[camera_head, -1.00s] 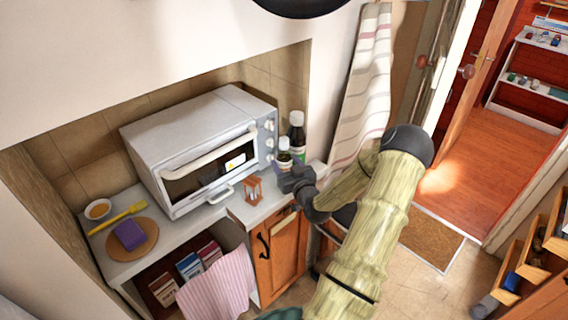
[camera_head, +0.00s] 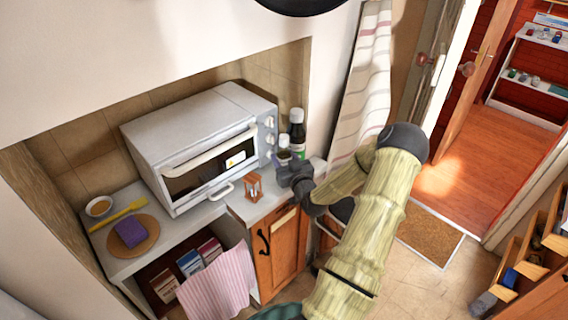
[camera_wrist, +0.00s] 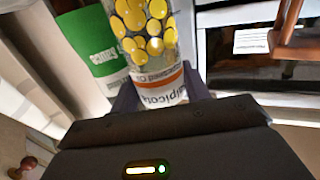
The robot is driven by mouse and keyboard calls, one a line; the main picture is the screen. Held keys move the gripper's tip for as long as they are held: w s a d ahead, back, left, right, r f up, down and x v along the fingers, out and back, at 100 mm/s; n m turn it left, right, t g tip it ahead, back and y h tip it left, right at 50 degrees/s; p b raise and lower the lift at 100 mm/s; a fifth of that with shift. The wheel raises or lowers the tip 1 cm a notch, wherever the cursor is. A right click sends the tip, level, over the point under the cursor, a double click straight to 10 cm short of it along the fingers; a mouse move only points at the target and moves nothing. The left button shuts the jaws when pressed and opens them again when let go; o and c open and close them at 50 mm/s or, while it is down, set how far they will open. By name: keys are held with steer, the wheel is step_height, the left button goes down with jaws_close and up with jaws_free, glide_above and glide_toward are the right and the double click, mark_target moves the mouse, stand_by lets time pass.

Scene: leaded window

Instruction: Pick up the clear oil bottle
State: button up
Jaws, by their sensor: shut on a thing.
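The clear oil bottle (camera_wrist: 148,32) shows yellow drops inside and a white and orange label in the wrist view. My gripper (camera_wrist: 161,92) is shut on its labelled lower part, with one finger on each side.
A dark bottle with a green label (camera_head: 297,134) stands close behind; it also shows in the wrist view (camera_wrist: 98,45). A toaster oven (camera_head: 205,145) is to the left. A small wooden hourglass (camera_head: 254,187) stands near the counter's front edge. A striped towel (camera_head: 362,85) hangs at right.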

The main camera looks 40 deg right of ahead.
step_height(320, 180, up, 18)
steer(key=shift+r+b, duration=0.1)
steer(key=shift+b, duration=1.1)
